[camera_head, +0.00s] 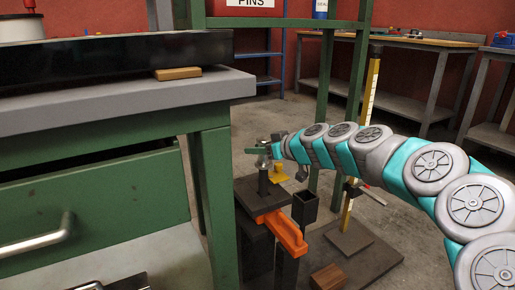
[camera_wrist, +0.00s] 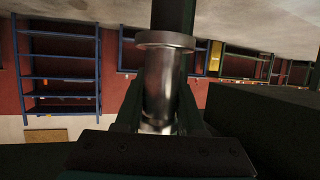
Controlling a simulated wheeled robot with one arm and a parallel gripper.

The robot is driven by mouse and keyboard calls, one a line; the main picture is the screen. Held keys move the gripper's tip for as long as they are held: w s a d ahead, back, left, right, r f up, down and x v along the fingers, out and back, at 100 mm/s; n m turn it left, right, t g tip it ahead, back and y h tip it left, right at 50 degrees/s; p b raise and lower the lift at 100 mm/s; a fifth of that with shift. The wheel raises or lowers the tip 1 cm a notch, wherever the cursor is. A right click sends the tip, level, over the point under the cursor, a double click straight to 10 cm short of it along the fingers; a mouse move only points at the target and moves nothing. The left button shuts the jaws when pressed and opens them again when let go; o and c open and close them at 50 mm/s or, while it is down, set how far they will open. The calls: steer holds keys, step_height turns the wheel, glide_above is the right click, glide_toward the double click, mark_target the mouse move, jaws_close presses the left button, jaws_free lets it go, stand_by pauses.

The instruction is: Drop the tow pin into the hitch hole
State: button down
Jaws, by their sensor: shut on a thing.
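My gripper (camera_head: 265,151) is shut on the tow pin, above the hitch in the head view. In the wrist view the pin's shiny metal upper part and collar (camera_wrist: 164,41) show between the fingers, and a dark shaft runs on beyond the collar. In the head view the dark shaft (camera_head: 263,183) hangs upright below the fingers, over a dark flat hitch plate (camera_head: 257,203) on an orange bar (camera_head: 289,236). The hitch hole is not visible. I cannot tell whether the shaft's lower end is in it or just above the plate.
A green workbench (camera_head: 160,92) with a drawer stands close on the left. A dark open square tube (camera_head: 305,206) and a yellow upright post (camera_head: 362,130) stand right of the hitch. A wooden block (camera_head: 328,277) lies in front. A yellow piece (camera_head: 282,172) is behind the shaft.

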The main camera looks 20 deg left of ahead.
mark_target(267, 177)
steer(key=shift+f, duration=4.8)
steer(key=shift+c, duration=2.2)
jaws_free()
steer(key=shift+f, duration=0.1)
steer(key=shift+d, duration=0.1)
steer(key=v, duration=0.7)
steer(key=shift+p, duration=0.35)
steer(key=shift+s+d+r, duration=0.15)
steer(key=shift+s+r, duration=0.05)
steer(key=shift+s, duration=0.1)
